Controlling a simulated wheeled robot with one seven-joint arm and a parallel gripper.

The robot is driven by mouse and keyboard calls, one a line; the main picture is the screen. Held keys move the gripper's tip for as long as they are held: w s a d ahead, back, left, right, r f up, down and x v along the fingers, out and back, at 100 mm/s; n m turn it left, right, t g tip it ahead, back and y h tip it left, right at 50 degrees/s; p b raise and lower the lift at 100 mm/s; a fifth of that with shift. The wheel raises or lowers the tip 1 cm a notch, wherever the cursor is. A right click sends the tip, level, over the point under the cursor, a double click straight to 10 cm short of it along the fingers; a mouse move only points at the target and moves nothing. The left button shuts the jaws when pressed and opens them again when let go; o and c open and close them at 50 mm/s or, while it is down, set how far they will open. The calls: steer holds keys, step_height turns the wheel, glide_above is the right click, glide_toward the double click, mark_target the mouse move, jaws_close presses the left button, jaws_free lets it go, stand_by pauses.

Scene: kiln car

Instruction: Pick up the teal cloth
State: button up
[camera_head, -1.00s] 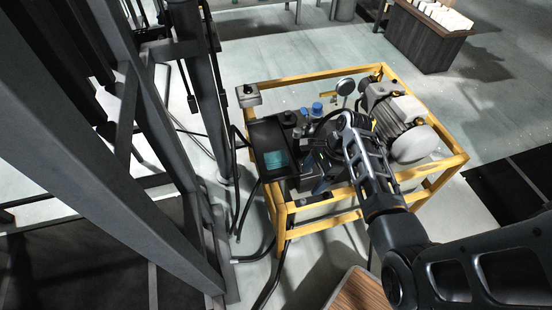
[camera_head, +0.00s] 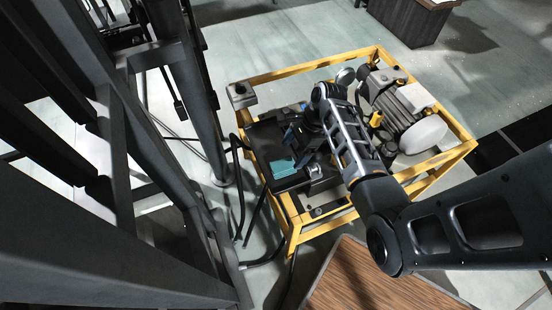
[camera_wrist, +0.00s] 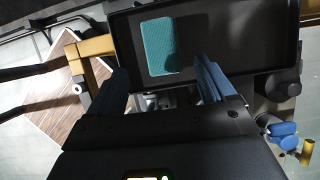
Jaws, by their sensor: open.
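The teal cloth (camera_head: 283,168) lies flat in a shallow black tray (camera_head: 262,138) at the left end of the yellow-framed machine. In the wrist view the teal cloth (camera_wrist: 157,46) is a small rectangle in the left half of the black tray (camera_wrist: 262,45). My gripper (camera_wrist: 160,84) is open, its two blue fingers apart and nothing between them. In the wrist view the fingertips point toward the tray, the cloth showing beyond them. In the head view my gripper (camera_head: 300,143) is just right of the cloth, partly hidden by my arm.
The yellow frame (camera_head: 297,68) carries a grey motor (camera_head: 405,108) and a pressure gauge (camera_head: 345,76). A small grey box (camera_head: 241,95) sits at its far left corner. A wooden top (camera_head: 355,280) stands in front. Dark steel columns (camera_head: 190,90) and hoses crowd the left.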

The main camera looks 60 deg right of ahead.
mark_target(284, 164)
steer(key=shift+x, duration=3.85)
steer(key=shift+w+r, duration=0.1)
steer(key=shift+w, duration=0.05)
steer(key=c, duration=1.1)
step_height(284, 164, up, 10)
steer(key=shift+a+p, duration=0.1)
steer(key=shift+p, duration=0.3)
